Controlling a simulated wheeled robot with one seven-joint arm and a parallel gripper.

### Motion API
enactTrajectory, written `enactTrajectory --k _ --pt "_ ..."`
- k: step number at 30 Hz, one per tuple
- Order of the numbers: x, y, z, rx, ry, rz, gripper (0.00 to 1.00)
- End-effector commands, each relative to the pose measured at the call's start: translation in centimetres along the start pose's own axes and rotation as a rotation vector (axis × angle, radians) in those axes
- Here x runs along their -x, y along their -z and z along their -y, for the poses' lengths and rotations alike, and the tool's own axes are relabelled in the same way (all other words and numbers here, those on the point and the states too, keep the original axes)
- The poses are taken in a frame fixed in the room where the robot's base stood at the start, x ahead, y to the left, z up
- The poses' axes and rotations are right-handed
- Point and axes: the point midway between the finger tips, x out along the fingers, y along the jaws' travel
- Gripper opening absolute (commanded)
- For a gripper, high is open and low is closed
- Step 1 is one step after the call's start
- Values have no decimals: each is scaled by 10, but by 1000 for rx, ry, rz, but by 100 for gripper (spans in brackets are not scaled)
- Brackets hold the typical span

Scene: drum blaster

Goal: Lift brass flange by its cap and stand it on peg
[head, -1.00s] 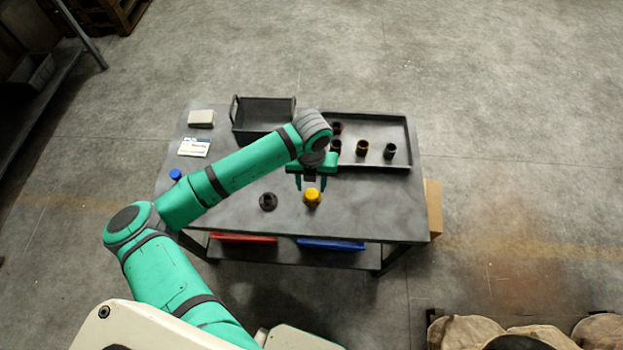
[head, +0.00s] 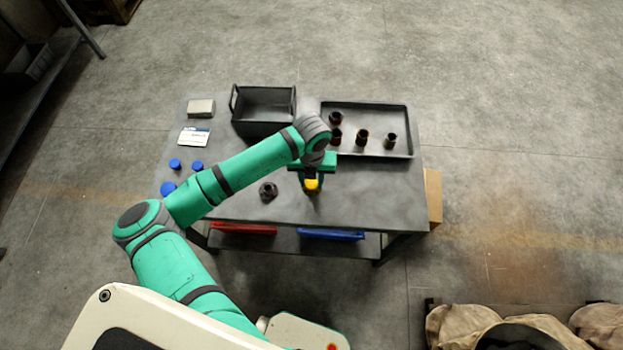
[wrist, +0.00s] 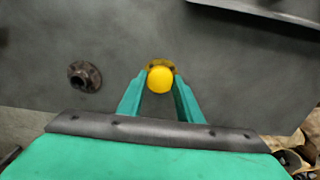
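The brass flange (wrist: 153,66) stands on the table under a bright yellow cap (head: 311,185), near the front edge. The cap (wrist: 160,80) is also central in the wrist view. My gripper (head: 312,180) is over it, with its green fingers (wrist: 160,85) on either side of the cap. Whether the fingers press on the cap or leave a small gap cannot be told. Most of the flange is hidden by the cap and gripper. A dark round flanged piece with a raised centre (head: 268,190), possibly the peg, stands to the left; it also shows in the wrist view (wrist: 84,76).
A shallow dark tray (head: 400,108) at the back right holds several dark cylindrical parts. A black bin (head: 262,127) stands at the back middle. Several blue caps (head: 175,164) lie at the left edge. A card (head: 193,137) and a pale block (head: 201,107) lie behind them. The right front is clear.

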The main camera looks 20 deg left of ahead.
Motion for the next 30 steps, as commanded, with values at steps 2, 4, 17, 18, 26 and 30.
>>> enactTrajectory --k 2,4,17,18,26,30 --pt "0 0 0 0 -1 0 10" --pt "0 0 0 0 0 0 10" --pt "17 0 0 -1 -1 0 6" --pt "19 0 0 -1 -1 1 6" --pt "33 0 0 1 0 1 6" --pt "40 0 0 0 -1 1 6"
